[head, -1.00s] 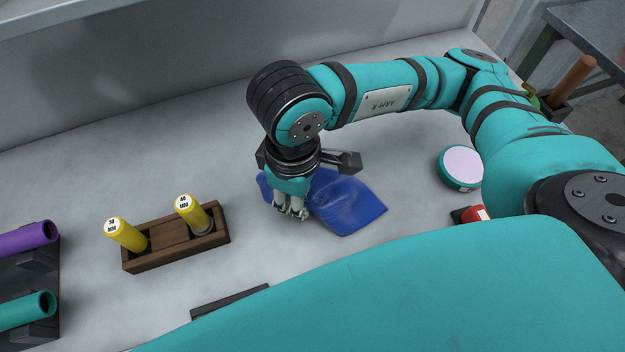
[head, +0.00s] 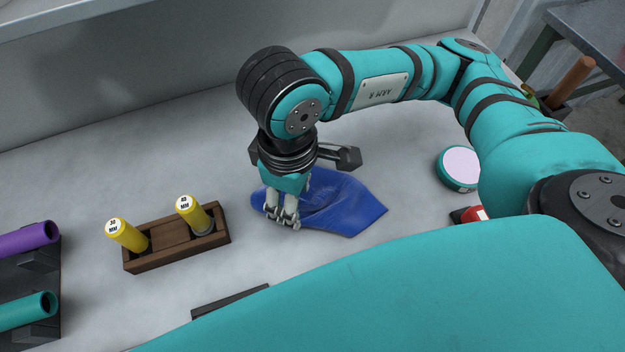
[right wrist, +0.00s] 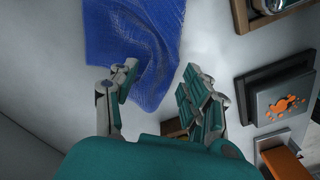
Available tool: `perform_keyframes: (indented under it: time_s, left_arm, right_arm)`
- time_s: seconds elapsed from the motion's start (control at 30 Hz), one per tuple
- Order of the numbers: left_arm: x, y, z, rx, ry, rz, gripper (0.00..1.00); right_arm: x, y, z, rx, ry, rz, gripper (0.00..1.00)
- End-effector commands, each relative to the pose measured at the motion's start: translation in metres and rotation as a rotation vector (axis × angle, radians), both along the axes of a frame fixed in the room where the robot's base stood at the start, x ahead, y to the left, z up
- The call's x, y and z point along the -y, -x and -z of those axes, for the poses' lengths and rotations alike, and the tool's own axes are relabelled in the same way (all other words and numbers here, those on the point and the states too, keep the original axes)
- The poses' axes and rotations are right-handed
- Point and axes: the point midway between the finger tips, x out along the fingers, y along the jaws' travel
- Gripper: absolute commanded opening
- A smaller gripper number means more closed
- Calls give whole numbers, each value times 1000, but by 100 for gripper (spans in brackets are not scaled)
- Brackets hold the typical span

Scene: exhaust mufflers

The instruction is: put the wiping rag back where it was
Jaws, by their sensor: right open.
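The wiping rag is a crumpled blue cloth (head: 345,205) lying on the light grey bench top. In the right wrist view the rag (right wrist: 140,40) spreads across the upper left, with one end reaching between the fingers. My right gripper (head: 282,220) is over the rag's left end, pointing down. In the right wrist view my right gripper (right wrist: 155,85) has its two fingers spread apart, with rag between and beyond them. I cannot tell whether the fingertips touch the cloth. My left gripper is not in view.
A wooden rack (head: 180,245) with two yellow-capped pieces stands left of the rag. A round tin with a pale lid (head: 460,167) and a red object (head: 472,214) are to the right. Purple (head: 28,237) and teal (head: 25,310) tubes sit at far left. Bench behind the rag is clear.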

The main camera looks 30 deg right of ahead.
Motion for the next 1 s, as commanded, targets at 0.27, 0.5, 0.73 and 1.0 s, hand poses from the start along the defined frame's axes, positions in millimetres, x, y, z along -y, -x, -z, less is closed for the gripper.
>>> perform_keyframes:
  time_s: [0.27,0.5,0.73,1.0]
  left_arm:
    - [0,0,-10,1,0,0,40]
    - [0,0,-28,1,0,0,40]
    - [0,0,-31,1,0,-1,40]
    - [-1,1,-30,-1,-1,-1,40]
  right_arm:
    - [-7,5,-23,3,-1,-4,48]
    - [-21,17,-66,3,0,-5,48]
    - [-25,21,-76,0,1,0,48]
    - [-16,5,-62,-4,3,6,13]
